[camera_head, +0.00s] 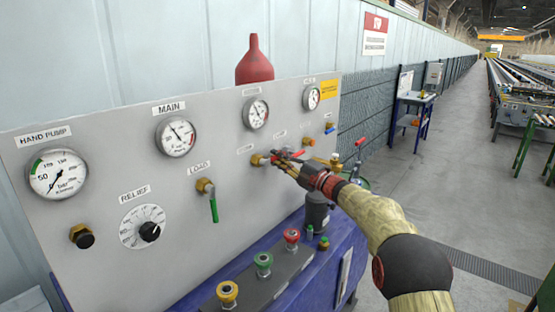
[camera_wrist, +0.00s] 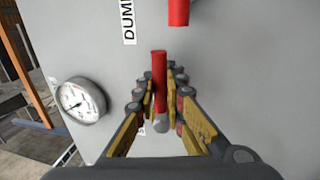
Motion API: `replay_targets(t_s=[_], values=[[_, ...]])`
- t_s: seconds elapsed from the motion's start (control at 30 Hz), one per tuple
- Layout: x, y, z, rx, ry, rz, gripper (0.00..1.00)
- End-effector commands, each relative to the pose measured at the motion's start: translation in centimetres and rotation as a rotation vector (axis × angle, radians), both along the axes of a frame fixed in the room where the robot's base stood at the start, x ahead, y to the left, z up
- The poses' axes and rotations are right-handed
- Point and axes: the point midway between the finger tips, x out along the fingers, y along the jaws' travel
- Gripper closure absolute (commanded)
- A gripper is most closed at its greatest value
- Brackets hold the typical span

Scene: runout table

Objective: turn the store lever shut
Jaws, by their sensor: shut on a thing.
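My gripper (camera_head: 283,160) is at the grey valve panel (camera_head: 110,200), by a brass valve (camera_head: 259,160) right of the LOAD valve. In the wrist view my gripper (camera_wrist: 160,95) is shut on a red lever (camera_wrist: 159,72), which sticks out past the fingertips. A second red lever (camera_wrist: 178,11) shows above it, cut off by the frame edge, near a label reading DUM. The held lever's own label is too small or hidden to read, so I cannot confirm the store name. In the head view my fingers hide most of the held lever.
The green LOAD lever (camera_head: 214,208) hangs down to the left. Gauges line the panel's top, with the RELIEF knob (camera_head: 149,231) below. Yellow, green and red couplings (camera_head: 291,237) stand on the ledge beneath. A red bottle (camera_head: 254,62) stands behind the panel.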

Motion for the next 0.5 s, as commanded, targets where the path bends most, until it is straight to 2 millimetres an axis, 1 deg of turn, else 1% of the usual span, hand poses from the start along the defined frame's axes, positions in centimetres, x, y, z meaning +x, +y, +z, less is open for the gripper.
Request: replay_targets(t_s=[0.1, 0.13, 0.43, 0.5], values=[[-0.02, 0.05, 0.02, -0.001, -0.002, 0.001, 1.00], [-0.03, 0.05, 0.03, -0.001, -0.002, 0.001, 0.88], [-0.02, 0.03, 0.03, 0.000, 0.000, 0.000, 0.71], [-0.01, 0.03, 0.02, 0.000, 0.000, 0.000, 0.70]])
